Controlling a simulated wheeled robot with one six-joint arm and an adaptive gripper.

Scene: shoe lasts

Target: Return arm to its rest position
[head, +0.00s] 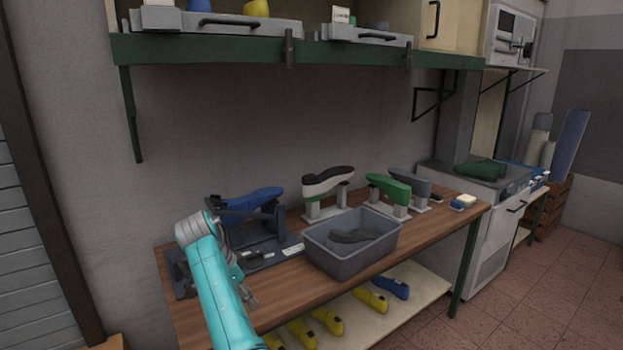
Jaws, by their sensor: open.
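My teal arm (218,290) rises from the bottom of the head view to a grey joint over the left part of the wooden bench. My gripper (250,295) hangs just right of the arm, low over the bench's front left. It is small and partly hidden by the arm, and it looks open, with nothing seen in it. A blue shoe last (250,199) rests on a dark stand behind it. A grey bin (345,265) with a dark last (353,236) inside stands to the right of the gripper.
A black-and-white last (328,182), a green last (388,187) and a grey last (410,183) stand on supports along the bench's back. A green shelf (270,48) overhangs the bench. Several yellow lasts and a blue one (392,288) lie on the lower shelf.

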